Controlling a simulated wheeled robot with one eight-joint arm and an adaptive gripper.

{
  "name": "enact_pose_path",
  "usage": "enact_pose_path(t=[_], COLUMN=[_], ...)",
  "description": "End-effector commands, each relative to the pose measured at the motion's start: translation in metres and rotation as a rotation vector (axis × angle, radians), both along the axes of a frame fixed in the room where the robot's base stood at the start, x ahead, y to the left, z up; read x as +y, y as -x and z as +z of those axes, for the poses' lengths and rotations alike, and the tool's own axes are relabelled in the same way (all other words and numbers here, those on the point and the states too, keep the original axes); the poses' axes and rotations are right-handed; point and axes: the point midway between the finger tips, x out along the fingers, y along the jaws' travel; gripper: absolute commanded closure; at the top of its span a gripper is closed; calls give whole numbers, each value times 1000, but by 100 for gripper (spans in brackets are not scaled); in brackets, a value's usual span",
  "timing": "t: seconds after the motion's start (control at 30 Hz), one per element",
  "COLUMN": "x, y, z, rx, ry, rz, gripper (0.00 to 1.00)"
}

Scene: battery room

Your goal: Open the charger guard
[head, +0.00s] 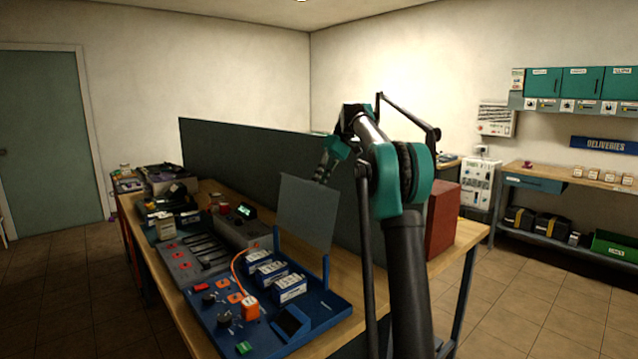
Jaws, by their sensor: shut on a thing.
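The charger guard (304,216) is a flat grey panel between two blue posts on a blue charger board (325,312). It stands steeply raised, with its upper edge slightly tilted. My gripper (322,176) is at the panel's top right edge and is shut on it. My arm comes in from the right and bends over from above. The fingertips are small and partly hidden here. Several white battery packs (290,288) sit on the board in front of the panel and are uncovered.
A dark partition (235,160) runs behind the guard along the wooden bench. A grey panel with slots (190,257) and other devices stand to the left. An orange charger block (250,307) with a cable is on the board. A red box (442,218) stands right of my arm.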

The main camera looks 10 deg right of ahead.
Motion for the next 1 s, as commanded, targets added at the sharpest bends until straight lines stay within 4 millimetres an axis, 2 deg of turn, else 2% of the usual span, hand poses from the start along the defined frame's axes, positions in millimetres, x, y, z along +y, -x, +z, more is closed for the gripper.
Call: enact_pose_path(t=[0.33, 0.37, 0.53, 0.83, 1.0], x=[2, 2, 2, 0, -6], y=[-2, -2, -2, -1, -6], z=[0, 0, 0, 1, 10], rx=[-6, -6, -3, -2, -1], ry=[-8, -8, -6, -4, -3], rz=[-1, -1, -1, 0, -2], gripper=[100, 90, 69, 69, 69])
